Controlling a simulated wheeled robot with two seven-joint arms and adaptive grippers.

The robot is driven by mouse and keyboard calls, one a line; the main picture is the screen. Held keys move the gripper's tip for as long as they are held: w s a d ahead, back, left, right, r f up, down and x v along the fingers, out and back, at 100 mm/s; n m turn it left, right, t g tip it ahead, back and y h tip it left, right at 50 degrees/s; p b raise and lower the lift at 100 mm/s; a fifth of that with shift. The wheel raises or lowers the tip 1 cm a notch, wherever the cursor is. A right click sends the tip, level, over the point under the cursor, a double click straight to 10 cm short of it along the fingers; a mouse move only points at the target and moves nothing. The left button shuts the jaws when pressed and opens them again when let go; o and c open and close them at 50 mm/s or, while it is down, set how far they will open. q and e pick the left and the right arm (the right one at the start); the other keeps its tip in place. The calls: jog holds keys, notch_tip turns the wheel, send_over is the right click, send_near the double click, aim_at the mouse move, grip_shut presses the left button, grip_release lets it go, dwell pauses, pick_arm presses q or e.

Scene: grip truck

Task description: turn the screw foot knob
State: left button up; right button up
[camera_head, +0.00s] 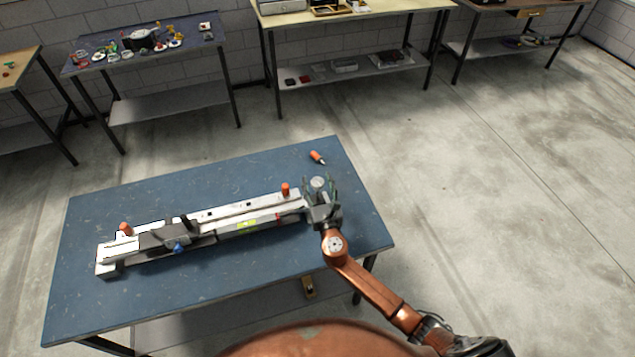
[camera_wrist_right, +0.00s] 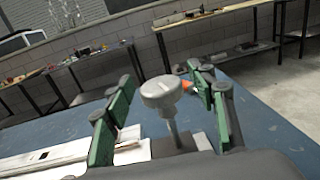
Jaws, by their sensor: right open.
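The screw foot knob (camera_wrist_right: 161,92) is a round pale-grey cap on a thin upright stem. In the right wrist view it stands between the spread green-padded fingers of my right gripper (camera_wrist_right: 165,105), with a gap on each side. In the head view the knob (camera_head: 318,183) shows at the right end of a long white-and-grey rail device (camera_head: 250,212). My right gripper (camera_head: 321,192) is open around it there. The foot of the stem is partly hidden by the gripper body. My left gripper is not in view.
The device lies on a blue table (camera_head: 200,298). An orange-handled tool (camera_head: 317,157) lies behind the knob. Other workbenches (camera_head: 350,14) stand along the back wall. The table's front right is clear.

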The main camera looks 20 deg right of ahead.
jog(key=c, duration=1.2)
jog(key=shift+m+h, duration=0.3)
jog(key=m+h, duration=0.1)
jog(key=h, duration=0.1)
jog(key=shift+a+m+g+h+p, duration=0.1)
jog(key=shift+m+g+h+p, duration=0.2)
jog(key=shift+h+p, duration=0.1)
jog(key=shift+m+g+h, duration=0.5)
jog(key=shift+m+h, duration=0.3)
jog(key=shift+h, duration=0.4)
jog(key=m+g+h, duration=0.1)
jog(key=m+h, duration=0.1)
jog(key=shift+f+h+b, duration=0.1)
jog(key=shift+h+b, duration=0.2)
jog(key=shift+b, duration=0.1)
jog(key=shift+m+g+h+b, duration=0.45)
jog(key=shift+m+g+h, duration=0.45)
jog(key=shift+g+h, duration=0.2)
jog(key=shift+h, duration=0.3)
